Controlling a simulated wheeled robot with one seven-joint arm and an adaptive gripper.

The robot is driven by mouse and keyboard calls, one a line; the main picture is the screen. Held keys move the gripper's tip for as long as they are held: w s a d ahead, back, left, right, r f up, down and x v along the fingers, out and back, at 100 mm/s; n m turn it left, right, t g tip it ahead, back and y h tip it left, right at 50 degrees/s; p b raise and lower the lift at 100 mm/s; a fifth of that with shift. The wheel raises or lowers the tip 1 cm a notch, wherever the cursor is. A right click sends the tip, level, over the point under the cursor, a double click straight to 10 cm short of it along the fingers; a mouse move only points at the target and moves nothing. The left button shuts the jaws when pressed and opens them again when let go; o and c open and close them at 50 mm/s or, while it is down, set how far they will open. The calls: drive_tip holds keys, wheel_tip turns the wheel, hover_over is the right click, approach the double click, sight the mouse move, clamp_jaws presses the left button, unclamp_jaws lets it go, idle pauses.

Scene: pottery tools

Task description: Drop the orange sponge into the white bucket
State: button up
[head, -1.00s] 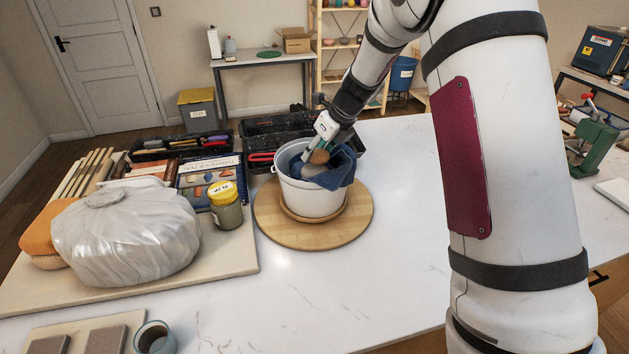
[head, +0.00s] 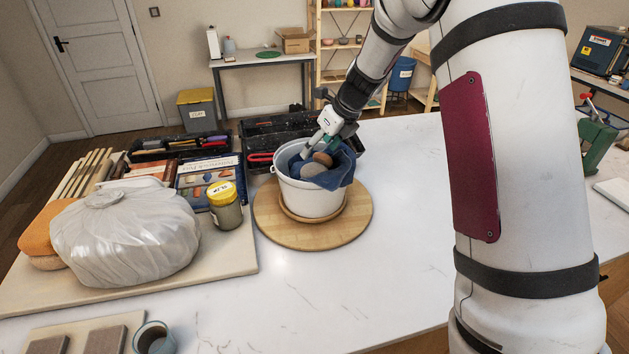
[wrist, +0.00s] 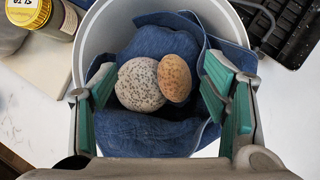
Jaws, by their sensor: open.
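The orange sponge (head: 323,159), small, rounded and speckled, lies on blue cloth (head: 340,168) inside the white bucket (head: 308,202). In the wrist view the sponge (wrist: 174,78) touches a rounder grey speckled sponge (wrist: 138,85) on its left. The bucket's rim (wrist: 88,45) surrounds them, and the cloth drapes over its edge. My gripper (head: 325,147) is just above the bucket, pointing down. In the wrist view its green-padded fingers (wrist: 160,82) are spread wide on either side of both sponges, with nothing held.
The bucket stands on a round wooden board (head: 268,218). To its left are a yellow-lidded jar (head: 226,210), a plastic-wrapped bundle (head: 125,240) and a larger orange and tan block (head: 40,232). An open black toolbox (head: 262,135) is behind.

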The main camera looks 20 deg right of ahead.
drive_tip(key=v, duration=0.9)
drive_tip(key=shift+s+r, duration=0.2)
drive_tip(key=shift+r, duration=0.05)
drive_tip(key=s+a+r+n, duration=0.2)
drive_tip(key=s+r+n, duration=0.2)
drive_tip(key=s+n, duration=0.45)
drive_tip(key=s+a+r+n, duration=0.2)
drive_tip(key=s+r+n, duration=0.4)
drive_tip(key=s, duration=0.4)
drive_tip(key=s+d+f+n+t+h, duration=0.1)
drive_tip(key=s+f+n+h, duration=0.1)
drive_tip(key=s+n, duration=1.3)
drive_tip(key=shift+s+f+h, duration=0.35)
drive_tip(key=shift+s+h, duration=0.35)
